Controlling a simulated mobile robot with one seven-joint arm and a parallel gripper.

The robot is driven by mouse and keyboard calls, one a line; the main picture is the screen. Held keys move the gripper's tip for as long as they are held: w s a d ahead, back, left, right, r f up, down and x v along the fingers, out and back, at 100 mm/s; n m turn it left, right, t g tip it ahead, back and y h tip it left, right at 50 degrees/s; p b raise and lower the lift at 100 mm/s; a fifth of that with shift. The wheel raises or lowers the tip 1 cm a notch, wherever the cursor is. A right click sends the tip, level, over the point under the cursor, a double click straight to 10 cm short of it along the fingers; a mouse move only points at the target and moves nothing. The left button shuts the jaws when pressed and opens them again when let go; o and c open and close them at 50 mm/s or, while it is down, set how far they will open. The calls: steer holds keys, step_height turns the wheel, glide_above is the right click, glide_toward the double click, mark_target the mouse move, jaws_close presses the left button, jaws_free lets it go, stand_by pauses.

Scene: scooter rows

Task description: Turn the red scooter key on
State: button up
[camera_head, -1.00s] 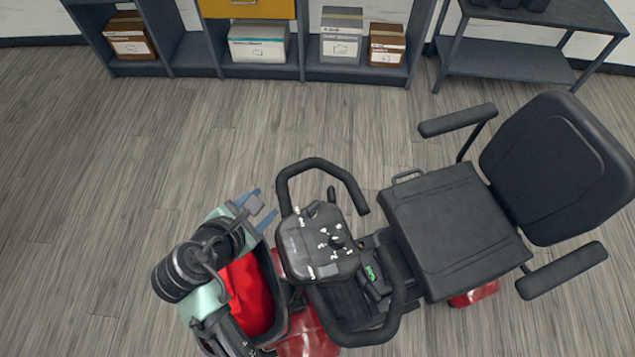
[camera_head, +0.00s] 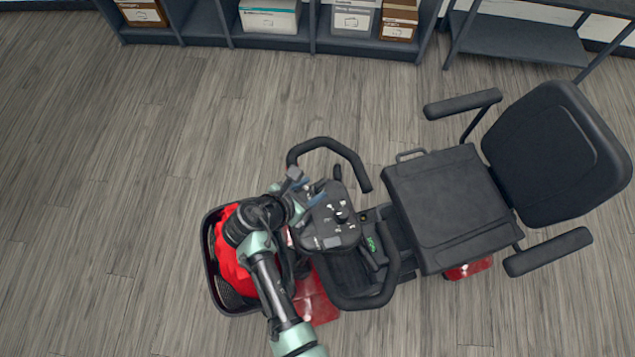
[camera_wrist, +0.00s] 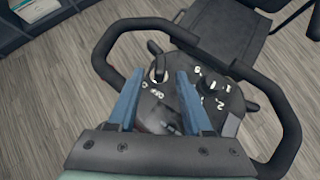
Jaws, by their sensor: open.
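The red scooter (camera_head: 318,300) stands on the floor, with a black control panel (camera_head: 330,222) between its looped handlebars. In the wrist view the panel (camera_wrist: 228,122) bears white marks, with OFF lettering near a small upright dark key (camera_wrist: 158,68). My gripper (camera_head: 306,188) is over the panel's left far edge in the head view. In the wrist view my open gripper (camera_wrist: 160,74) has its two blue fingers pointing at the panel, one on each side of the key in the picture. I cannot tell whether they touch it. The key is not clearly visible in the head view.
A black handlebar (camera_head: 335,146) loops around the panel. A black basket (camera_head: 210,262) with red contents lies under my arm. The black seat (camera_head: 450,210) is at the right. Shelves with boxes (camera_head: 270,18) line the back; the floor at left is clear.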

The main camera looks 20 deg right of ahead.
mark_target(316, 187)
steer(key=shift+x, duration=1.8)
jaws_close()
